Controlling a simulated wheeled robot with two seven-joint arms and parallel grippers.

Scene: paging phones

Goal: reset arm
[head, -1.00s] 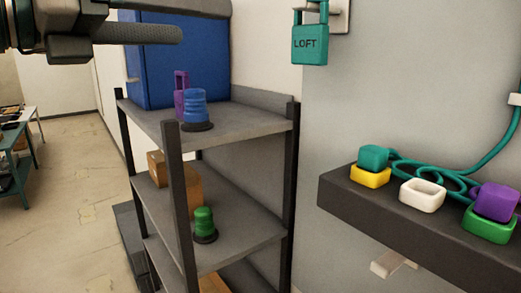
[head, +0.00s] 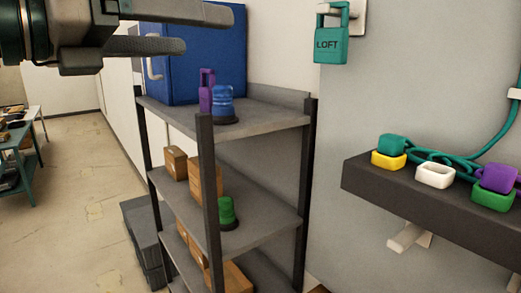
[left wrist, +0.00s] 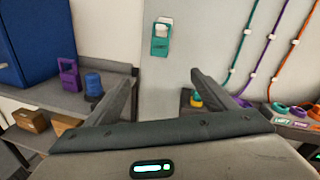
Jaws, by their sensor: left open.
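My left gripper (head: 190,30) reaches in from the upper left of the head view, in front of the blue cabinet. In the left wrist view its two fingers (left wrist: 160,90) stand wide apart with nothing between them. A teal handset marked LOFT (head: 331,45) hangs on the wall beyond and shows between the fingertips in the left wrist view (left wrist: 161,40). My right gripper is in neither view.
A grey shelf rack (head: 265,122) holds a purple handset (head: 206,92), a blue beacon-like object (head: 223,106), a green one (head: 228,214) and brown boxes (head: 206,177). A dark wall ledge (head: 400,190) carries coloured blocks and a teal cord.

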